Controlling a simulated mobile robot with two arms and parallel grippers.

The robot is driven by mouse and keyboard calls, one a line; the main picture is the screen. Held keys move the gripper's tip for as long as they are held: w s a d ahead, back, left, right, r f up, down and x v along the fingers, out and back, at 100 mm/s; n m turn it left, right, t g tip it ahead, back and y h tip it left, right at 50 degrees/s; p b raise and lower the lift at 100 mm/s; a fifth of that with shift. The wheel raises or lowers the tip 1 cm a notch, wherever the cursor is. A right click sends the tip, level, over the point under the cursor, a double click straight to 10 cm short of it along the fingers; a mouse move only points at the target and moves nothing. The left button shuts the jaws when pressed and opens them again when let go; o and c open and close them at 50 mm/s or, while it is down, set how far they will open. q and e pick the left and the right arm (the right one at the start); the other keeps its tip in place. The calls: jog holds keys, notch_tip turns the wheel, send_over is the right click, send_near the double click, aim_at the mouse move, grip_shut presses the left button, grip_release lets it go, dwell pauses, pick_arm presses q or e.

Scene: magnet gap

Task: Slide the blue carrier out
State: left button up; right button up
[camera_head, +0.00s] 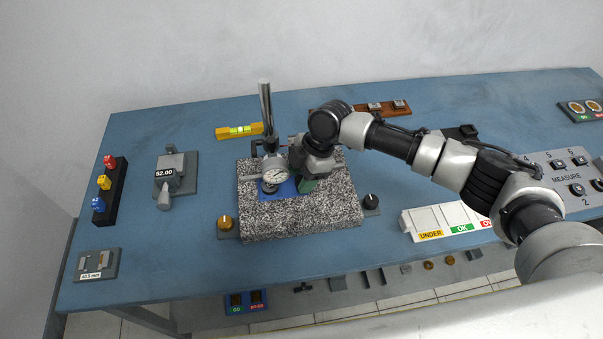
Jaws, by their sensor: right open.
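The blue carrier (287,189) lies on the speckled granite plate (300,218), under a round dial gauge (275,176). Only part of the carrier shows; my right arm and the gauge hide the rest. My right gripper (307,181) is over the plate, just right of the gauge, pointing down beside the carrier. Its fingers are mostly hidden by the wrist, but it is open. A small green piece (307,187) shows right below the wrist. I cannot tell whether the fingers touch the carrier. My left gripper is not in view.
A steel post (266,110) rises behind the gauge. An orange knob (225,222) and a black knob (371,201) flank the plate. A yellow level (239,130) lies behind it, and a labelled tray (445,220) stands right.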

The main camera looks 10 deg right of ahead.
grip_shut()
jog(key=d, duration=1.1)
jog(key=shift+w+p, duration=0.2)
jog(key=shift+p, duration=0.2)
jog(key=shift+c, duration=1.7)
grip_release()
jog(key=o, duration=0.3)
jog(key=shift+d, duration=0.1)
jog(key=shift+o, duration=0.2)
jog(key=shift+r, duration=0.1)
